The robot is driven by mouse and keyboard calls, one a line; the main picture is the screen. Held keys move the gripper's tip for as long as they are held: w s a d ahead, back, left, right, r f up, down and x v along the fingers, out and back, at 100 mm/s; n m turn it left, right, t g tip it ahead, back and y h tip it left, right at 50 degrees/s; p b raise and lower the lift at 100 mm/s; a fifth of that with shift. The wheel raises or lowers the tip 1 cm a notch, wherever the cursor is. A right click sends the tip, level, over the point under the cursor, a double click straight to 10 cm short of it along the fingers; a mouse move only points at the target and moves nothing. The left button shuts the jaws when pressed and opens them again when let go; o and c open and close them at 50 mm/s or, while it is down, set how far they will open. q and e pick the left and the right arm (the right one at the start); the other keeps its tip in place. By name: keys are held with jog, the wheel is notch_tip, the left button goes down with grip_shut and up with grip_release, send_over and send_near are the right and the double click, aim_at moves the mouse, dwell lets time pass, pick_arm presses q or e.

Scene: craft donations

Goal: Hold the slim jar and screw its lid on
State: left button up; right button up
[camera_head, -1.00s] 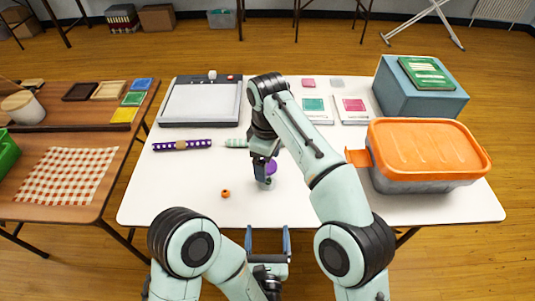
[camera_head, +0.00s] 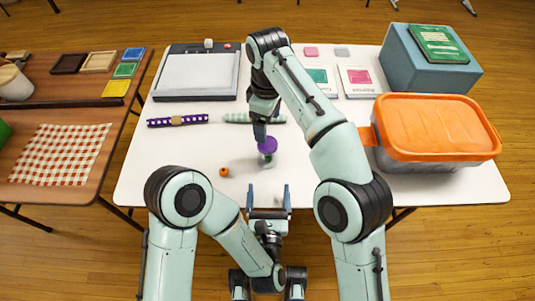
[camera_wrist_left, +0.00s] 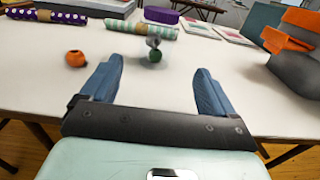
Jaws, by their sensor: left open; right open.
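The slim jar (camera_head: 267,160) stands upright on the white table, clear with something green inside.
An orange bead-like piece (camera_head: 223,172) lies left of the jar. Purple (camera_head: 178,121) and green (camera_head: 240,118) rolls lie behind. A grey bin with orange lid (camera_head: 438,130) stands right. The table's front left is clear.

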aim_at(267, 143)
pick_arm(q)
jog(key=shift+w+a, duration=0.2)
jog(key=shift+w, duration=0.75)
jog(key=w, duration=1.1)
jog(key=shift+r, duration=0.2)
jog(key=shift+s, duration=0.1)
jog(key=c, duration=1.7)
grip_shut()
pick_arm(e)
jog(key=shift+f+m, duration=0.2)
jog(key=shift+m, duration=0.9)
jog(key=shift+r+m, duration=0.2)
jog(key=shift+m, duration=1)
jog(key=shift+f, duration=0.15)
jog(key=shift+f, duration=3.85)
